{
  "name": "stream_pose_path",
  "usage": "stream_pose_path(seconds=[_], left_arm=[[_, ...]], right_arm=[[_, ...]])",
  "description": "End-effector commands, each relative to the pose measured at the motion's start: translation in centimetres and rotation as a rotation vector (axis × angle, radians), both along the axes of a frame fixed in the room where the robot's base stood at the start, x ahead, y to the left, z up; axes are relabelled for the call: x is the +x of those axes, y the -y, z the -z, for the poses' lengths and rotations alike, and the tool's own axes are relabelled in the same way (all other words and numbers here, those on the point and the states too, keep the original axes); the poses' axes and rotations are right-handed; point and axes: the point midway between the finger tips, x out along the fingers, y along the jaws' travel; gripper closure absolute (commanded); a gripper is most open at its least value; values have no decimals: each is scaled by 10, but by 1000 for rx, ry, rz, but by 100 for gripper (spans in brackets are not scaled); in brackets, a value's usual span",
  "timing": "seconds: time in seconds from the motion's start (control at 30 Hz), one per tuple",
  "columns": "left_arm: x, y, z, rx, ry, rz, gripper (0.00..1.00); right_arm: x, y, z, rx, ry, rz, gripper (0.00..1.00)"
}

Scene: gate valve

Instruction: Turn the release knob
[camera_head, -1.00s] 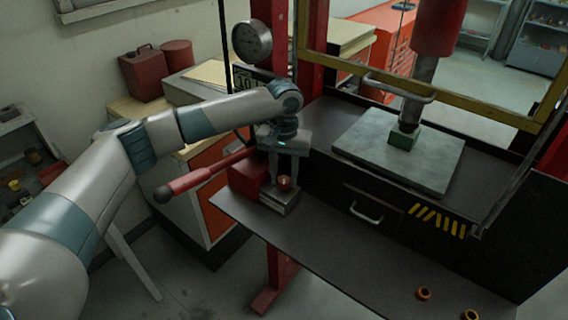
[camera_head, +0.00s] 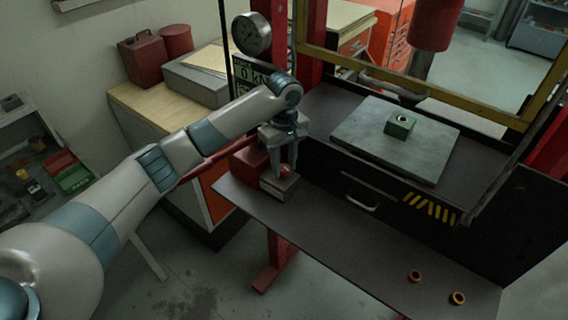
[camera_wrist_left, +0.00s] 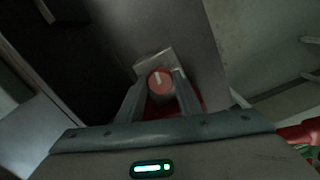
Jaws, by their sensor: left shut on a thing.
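The release knob (camera_head: 285,170) is a small round red knob on the red pump block (camera_head: 250,163) at the left end of the dark bench. In the left wrist view the red knob (camera_wrist_left: 160,81) has a pale mark on its face and sits between the two fingertips. My left gripper (camera_head: 284,168) points down over it and is shut on it; its fingers (camera_wrist_left: 162,88) flank the knob in the wrist view. My right gripper is not in view.
A green block (camera_head: 400,125) with a hole in its top sits on the grey press plate (camera_head: 390,145). A red ram (camera_head: 436,25) hangs above. A gauge (camera_head: 251,34) and a display (camera_head: 254,76) stand behind the arm.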

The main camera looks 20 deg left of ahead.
Motion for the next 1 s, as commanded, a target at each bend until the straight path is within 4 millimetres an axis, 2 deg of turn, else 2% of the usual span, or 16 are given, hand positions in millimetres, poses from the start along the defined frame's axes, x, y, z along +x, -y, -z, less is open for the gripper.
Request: stream_pose_path(seconds=[0.6,0.63,0.7,1.0], left_arm=[[2,-1,-2,1,5,-57,90],[2,-1,-2,1,5,-57,60],[1,-1,-2,1,5,-57,49],[1,0,-1,0,1,-55,49]], right_arm=[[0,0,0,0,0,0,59],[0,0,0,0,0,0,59],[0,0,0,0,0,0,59],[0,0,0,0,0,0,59]])
